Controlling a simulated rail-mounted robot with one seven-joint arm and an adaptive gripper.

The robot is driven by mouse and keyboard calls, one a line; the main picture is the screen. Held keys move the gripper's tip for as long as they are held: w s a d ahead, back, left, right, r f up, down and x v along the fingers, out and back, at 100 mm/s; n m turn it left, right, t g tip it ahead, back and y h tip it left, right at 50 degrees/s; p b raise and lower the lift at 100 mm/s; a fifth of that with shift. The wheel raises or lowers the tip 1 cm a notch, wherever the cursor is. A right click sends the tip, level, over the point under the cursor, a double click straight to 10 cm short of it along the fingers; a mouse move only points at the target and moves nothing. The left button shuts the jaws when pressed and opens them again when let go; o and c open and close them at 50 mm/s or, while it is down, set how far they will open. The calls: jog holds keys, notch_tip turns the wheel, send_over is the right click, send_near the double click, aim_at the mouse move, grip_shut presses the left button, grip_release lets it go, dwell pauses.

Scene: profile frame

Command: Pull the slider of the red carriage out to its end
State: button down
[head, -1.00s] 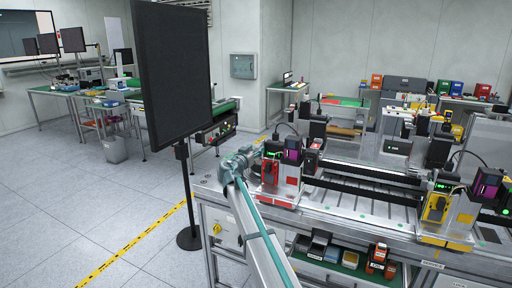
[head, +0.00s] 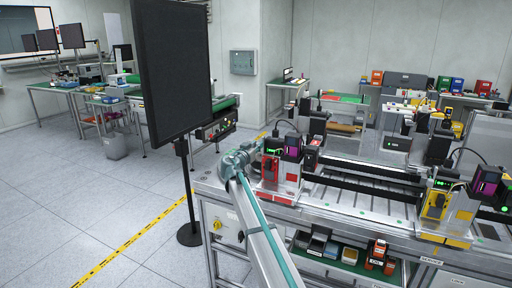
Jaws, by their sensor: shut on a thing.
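The red carriage (head: 288,172) stands on the left end of the frame's rail. It has a red block on its left side, a dark unit with a purple face on top, and a red-marked base. My gripper (head: 257,160) is at its left side, at the end of my grey and teal arm, and is shut on a part there, apparently the slider of the red carriage. The fingertips and the held part are small and largely hidden by my wrist, so how far the slider stands out cannot be told.
A yellow carriage (head: 437,205) stands further right on the same frame. A large black screen on a stand (head: 180,75) rises left of my arm. Several small bins (head: 318,245) sit on a shelf below the bench.

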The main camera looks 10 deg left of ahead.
jog(key=b+v, duration=0.3)
jog(key=b, duration=0.1)
jog(key=shift+s, duration=0.3)
jog(key=c, duration=1)
grip_release()
jog(key=shift+s+a, duration=0.1)
jog(key=shift+c, duration=0.2)
jog(key=v, duration=1.2)
